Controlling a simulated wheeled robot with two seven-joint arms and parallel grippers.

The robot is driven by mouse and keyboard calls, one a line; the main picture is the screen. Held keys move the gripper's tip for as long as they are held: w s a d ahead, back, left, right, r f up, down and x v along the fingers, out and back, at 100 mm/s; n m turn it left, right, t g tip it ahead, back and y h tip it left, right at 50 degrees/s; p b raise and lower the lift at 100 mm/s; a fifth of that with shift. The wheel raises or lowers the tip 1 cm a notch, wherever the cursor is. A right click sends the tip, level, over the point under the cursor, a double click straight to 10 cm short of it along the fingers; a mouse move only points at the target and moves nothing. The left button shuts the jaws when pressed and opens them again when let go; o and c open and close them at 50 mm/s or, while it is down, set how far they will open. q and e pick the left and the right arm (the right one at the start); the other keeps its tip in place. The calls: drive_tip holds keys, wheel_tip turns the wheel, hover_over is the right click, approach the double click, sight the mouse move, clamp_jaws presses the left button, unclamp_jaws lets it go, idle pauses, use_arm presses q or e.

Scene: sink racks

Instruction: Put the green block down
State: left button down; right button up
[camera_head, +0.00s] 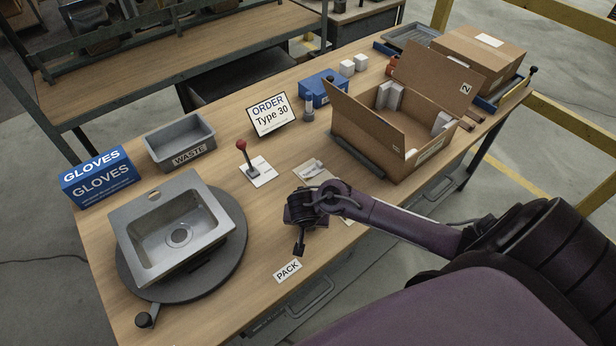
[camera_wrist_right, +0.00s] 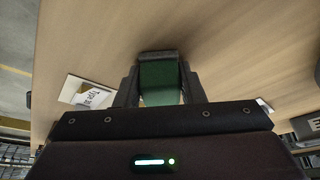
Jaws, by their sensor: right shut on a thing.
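My right gripper (camera_head: 300,238) is over the front part of the wooden table, just above and right of the PACK label in the head view. In the right wrist view, the green block (camera_wrist_right: 160,82) sits between its two fingers, which are shut on it. The block is hidden in the head view behind the gripper and wrist. Whether the block touches the table I cannot tell. The PACK label (camera_head: 287,270) lies near the table's front edge. My left gripper is not in view.
A metal sink (camera_head: 130,217) rests on a round turntable (camera_head: 233,262) at the left. A grey WASTE bin (camera_head: 180,143), a red-knobbed lever (camera_head: 242,146), the order sign (camera_head: 271,115) and an open carton (camera_head: 365,139) stand farther back. Bare tabletop lies between turntable and gripper.

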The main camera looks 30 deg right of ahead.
drive_tip(key=shift+f, duration=0.2)
drive_tip(key=o, duration=1)
drive_tip(key=shift+r, duration=0.1)
drive_tip(key=shift+c, duration=0.2)
drive_tip(key=shift+r, duration=0.2)
drive_tip(key=p+v, duration=0.2)
drive_tip(key=v, duration=1)
drive_tip(key=shift+a+f, duration=0.1)
